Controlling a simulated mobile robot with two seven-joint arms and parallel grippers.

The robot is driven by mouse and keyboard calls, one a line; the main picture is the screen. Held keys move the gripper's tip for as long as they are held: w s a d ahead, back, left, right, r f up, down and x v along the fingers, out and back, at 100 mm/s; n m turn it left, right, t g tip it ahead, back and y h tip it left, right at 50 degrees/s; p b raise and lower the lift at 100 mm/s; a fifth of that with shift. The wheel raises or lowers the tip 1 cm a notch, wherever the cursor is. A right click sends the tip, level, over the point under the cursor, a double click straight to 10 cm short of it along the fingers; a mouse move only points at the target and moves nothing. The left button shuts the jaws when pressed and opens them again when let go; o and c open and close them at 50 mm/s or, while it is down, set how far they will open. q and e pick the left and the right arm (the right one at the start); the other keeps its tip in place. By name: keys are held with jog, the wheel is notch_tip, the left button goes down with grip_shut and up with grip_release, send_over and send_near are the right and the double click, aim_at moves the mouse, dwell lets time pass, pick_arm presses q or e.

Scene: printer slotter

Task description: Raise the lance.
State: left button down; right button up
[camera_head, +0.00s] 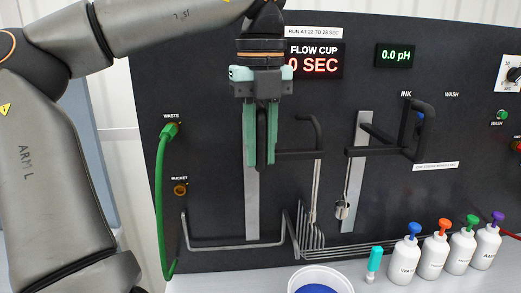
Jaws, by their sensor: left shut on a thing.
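My left gripper (262,164) has its green fingers pointing straight down in front of the left grey vertical rail (252,205). It is shut on a black upright grip, part of which shows between and below the fingers. A black bracket (295,155) runs right from there to a bent black bar. Thin metal rods (316,190), which look like the lance, hang below this bracket. Their lower ends reach a wire rack (310,238). The fingers hide most of the held grip. My right gripper is not in view.
A second rail (356,180) carries another black bracket (385,150) and a small metal cup (341,209). A white bucket (320,278) with blue liquid stands at the front. Several white bottles (403,262) and a teal-capped vial (374,262) stand right. A green hose (160,210) hangs left.

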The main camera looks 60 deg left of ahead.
pick_arm(q)
jog(key=c, duration=0.9)
grip_release()
jog(key=shift+r, duration=0.25)
jog(key=shift+o, duration=0.7)
jog(key=shift+f, duration=0.1)
jog(key=shift+r, duration=3.8)
